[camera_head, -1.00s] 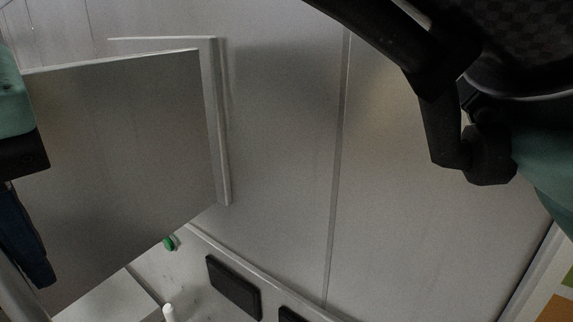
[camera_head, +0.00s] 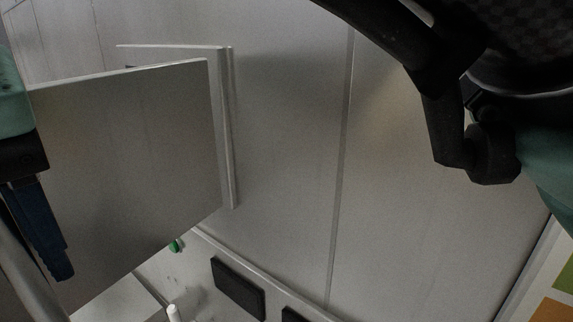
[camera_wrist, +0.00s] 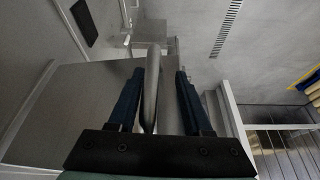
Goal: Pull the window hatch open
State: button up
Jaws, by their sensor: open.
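The window hatch is a flat grey panel (camera_head: 130,170) at the left of the head view. It stands swung out from its frame (camera_head: 226,130), hinged along its right side. In the wrist view the hatch panel (camera_wrist: 60,100) lies left of and beyond my fingers. A grey bar handle (camera_wrist: 151,90) runs between my two blue fingers, nearer the left one; I cannot tell whether it touches. My gripper (camera_wrist: 157,78) is open around the handle. In the head view my gripper (camera_head: 62,272) is at the left edge, partly cut off, in front of the hatch.
A plain grey wall (camera_head: 285,130) fills the middle. Below are a dark rectangular panel (camera_head: 238,288), a green knob (camera_head: 176,245) and a white post (camera_head: 173,313). The wrist view shows a floor drain grate (camera_wrist: 227,28) and open floor at right.

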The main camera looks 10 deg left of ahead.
notch_tip(320, 180, up, 9)
jog(key=p, duration=0.7)
jog(key=shift+p, duration=0.3)
